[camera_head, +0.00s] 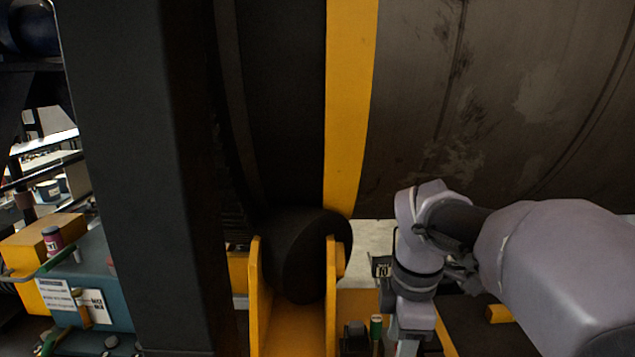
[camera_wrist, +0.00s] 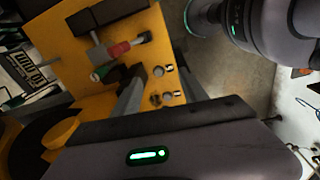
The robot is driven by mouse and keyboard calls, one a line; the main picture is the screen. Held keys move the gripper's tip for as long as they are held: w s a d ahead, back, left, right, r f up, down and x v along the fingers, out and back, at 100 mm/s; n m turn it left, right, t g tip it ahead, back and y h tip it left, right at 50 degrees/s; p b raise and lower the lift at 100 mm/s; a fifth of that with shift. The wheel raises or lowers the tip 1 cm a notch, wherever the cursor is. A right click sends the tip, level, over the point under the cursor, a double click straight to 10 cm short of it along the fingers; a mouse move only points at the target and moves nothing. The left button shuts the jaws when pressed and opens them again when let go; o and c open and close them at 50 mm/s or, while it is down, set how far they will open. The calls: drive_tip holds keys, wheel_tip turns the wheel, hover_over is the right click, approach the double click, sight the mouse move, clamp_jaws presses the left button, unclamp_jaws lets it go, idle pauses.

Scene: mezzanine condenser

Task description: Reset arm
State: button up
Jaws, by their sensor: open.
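My gripper (camera_wrist: 160,68) is open in the wrist view, its two grey fingers spread apart. Nothing shows held between them. The fingers are over a yellow surface (camera_wrist: 75,42) with small parts on it. In the head view my arm comes in from the right and bends down, and my gripper (camera_head: 408,345) points down at the bottom edge, where its fingertips are cut off.
A large dark drum (camera_head: 500,100) with a yellow band (camera_head: 350,100) fills the back. A black roller (camera_head: 305,255) sits in a yellow bracket. A dark post (camera_head: 140,170) stands left, near a teal box (camera_head: 110,280). Several metal pieces (camera_wrist: 155,99) lie near the fingers.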

drive_tip(key=s+a+f+m+t+b, duration=0.1)
drive_tip(key=s+f+m+b, duration=0.4)
drive_tip(key=f+b, duration=0.5)
drive_tip(key=s+a+f+m+t+y+b, duration=0.1)
drive_tip(key=s+f+m+t+b, duration=0.1)
drive_tip(key=s+f+m+b, duration=0.3)
drive_tip(key=s+a+f+m+t+b, duration=0.1)
drive_tip(key=s+f+m+b, duration=0.4)
drive_tip(key=f+m+b, duration=0.6)
wheel_tip(320, 180, down, 6)
drive_tip(key=t+b, duration=0.1)
drive_tip(key=b, duration=0.3)
drive_tip(key=shift+a+y, duration=0.2)
drive_tip(key=shift+y, duration=0.2)
drive_tip(key=shift+c, duration=0.2)
